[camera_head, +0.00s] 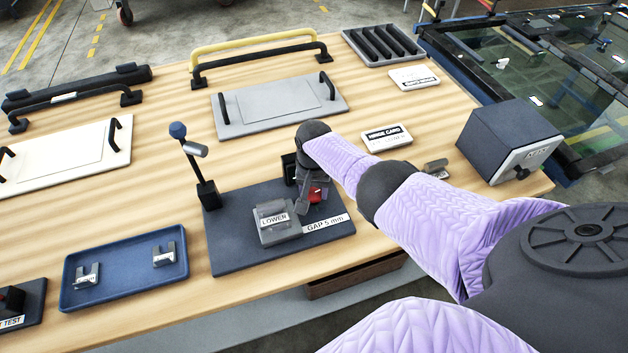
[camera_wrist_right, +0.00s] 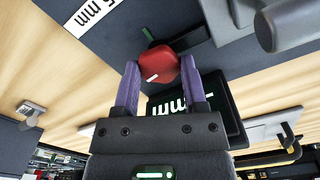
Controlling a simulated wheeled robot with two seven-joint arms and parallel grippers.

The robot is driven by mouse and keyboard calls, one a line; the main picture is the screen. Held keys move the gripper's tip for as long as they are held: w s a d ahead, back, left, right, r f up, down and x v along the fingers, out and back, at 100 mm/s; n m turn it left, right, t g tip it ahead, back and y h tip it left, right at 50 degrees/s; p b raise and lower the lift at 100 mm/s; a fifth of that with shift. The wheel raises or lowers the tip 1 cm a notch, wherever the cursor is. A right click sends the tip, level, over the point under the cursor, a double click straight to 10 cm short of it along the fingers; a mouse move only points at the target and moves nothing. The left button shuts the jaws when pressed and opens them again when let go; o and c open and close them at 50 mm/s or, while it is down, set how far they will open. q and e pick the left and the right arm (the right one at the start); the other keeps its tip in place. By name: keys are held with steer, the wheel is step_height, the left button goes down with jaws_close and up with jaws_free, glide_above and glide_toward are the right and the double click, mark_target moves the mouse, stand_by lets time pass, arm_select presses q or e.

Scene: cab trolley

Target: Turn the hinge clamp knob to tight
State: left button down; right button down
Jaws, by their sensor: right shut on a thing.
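The red clamp knob (camera_head: 316,194) is on the dark blue hinge fixture (camera_head: 232,252), behind a grey block labelled "LOWER" (camera_head: 283,227). My right gripper (camera_head: 308,198) comes down on the knob from above. In the right wrist view the red knob (camera_wrist_right: 160,66) sits between the two purple-grey fingers of my right gripper (camera_wrist_right: 160,82), which are shut on it. A short white mark shows on the knob's face, pointing obliquely. Part of the knob is hidden by the fingers in the head view. My left gripper is not in view.
A "GAP 5 mm" label (camera_head: 325,225) lies along the fixture's right front. A blue tray (camera_head: 75,299) with two metal pieces is at front left. A dark box (camera_head: 508,138) stands at the right.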

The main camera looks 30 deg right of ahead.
steer(key=m, duration=0.3)
steer(key=shift+r, duration=0.1)
steer(key=m, duration=0.2)
steer(key=shift+w+m+p, duration=0.1)
steer(key=shift+m+p, duration=0.2)
steer(key=shift+p, duration=0.05)
steer(key=m, duration=0.4)
steer(key=shift+m, duration=0.3)
steer(key=m, duration=0.2)
steer(key=shift+m, duration=0.3)
steer(key=m, duration=0.4)
steer(key=shift+m, duration=1.3)
steer(key=shift+d+m, duration=0.1)
steer(key=shift+m, duration=0.4)
